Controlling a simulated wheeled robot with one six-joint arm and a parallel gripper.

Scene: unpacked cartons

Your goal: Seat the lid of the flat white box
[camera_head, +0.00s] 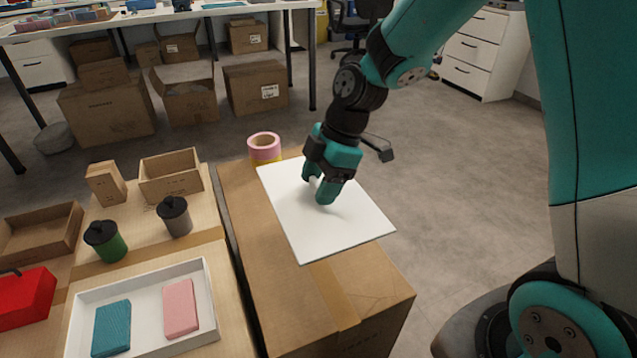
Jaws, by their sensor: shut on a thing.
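The flat white box (148,267) stands open at the lower left on a cardboard surface. A teal block and a pink block lie inside it, apart from each other. Its lid is the flat white panel (350,230) to the right of the box, over a large closed carton. My gripper (318,196) comes down from above and is shut on the lid near its middle; the gripped part is mostly hidden by the fingers. The lid's right side reaches past the carton's edge. I cannot tell whether the lid touches the carton.
The large carton (280,290) has tape rolls (264,148) behind the lid. A green jar (105,241), a grey jar (174,216), an open small carton (170,174) and a small upright box (105,183) stand behind the white box. A red object (24,297) is at left.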

